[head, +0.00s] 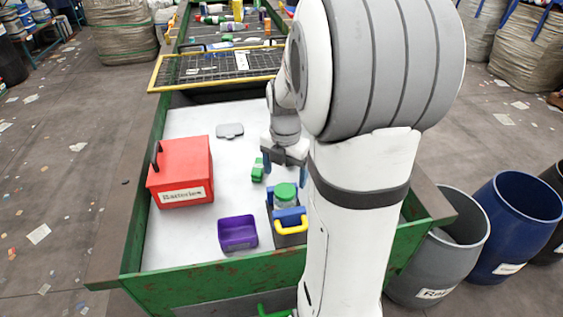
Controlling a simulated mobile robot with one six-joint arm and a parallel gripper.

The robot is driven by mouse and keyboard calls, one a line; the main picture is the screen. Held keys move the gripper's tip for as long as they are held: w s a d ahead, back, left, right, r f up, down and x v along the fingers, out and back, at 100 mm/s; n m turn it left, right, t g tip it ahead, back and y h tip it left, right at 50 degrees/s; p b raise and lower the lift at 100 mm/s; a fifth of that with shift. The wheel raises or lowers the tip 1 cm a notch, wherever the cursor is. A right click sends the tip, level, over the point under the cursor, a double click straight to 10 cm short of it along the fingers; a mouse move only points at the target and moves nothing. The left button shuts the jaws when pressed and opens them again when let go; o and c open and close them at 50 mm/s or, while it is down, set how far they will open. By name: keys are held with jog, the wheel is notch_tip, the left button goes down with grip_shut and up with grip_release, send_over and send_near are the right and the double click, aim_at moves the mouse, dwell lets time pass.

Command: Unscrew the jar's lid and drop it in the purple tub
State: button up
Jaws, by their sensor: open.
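The jar (291,200) stands upright in a grey holder with blue clamp parts and a yellow handle, near the belt's front edge. Its green lid (285,190) is on top. My gripper (284,168) is open, with nothing visible between its fingers. In the picture it appears just above and behind the lid, apart from it; the exact height gap is hard to tell. My arm hides part of its right side. The purple tub (238,247) is open and looks empty, on the white surface left of the holder.
A red box labelled Batteries (183,183) stands at the left. A small green block (257,171) and a grey flat piece (229,130) lie on the white surface. A yellow-framed grate (215,68) closes the back. Barrels (448,240) stand at the right. My arm hides the right side.

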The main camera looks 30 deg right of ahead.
aim_at(285, 190)
notch_tip(285, 190, down, 5)
dwell(0.3)
jog(key=shift+c, duration=0.6)
jog(key=c, duration=1)
jog(key=shift+o, duration=0.2)
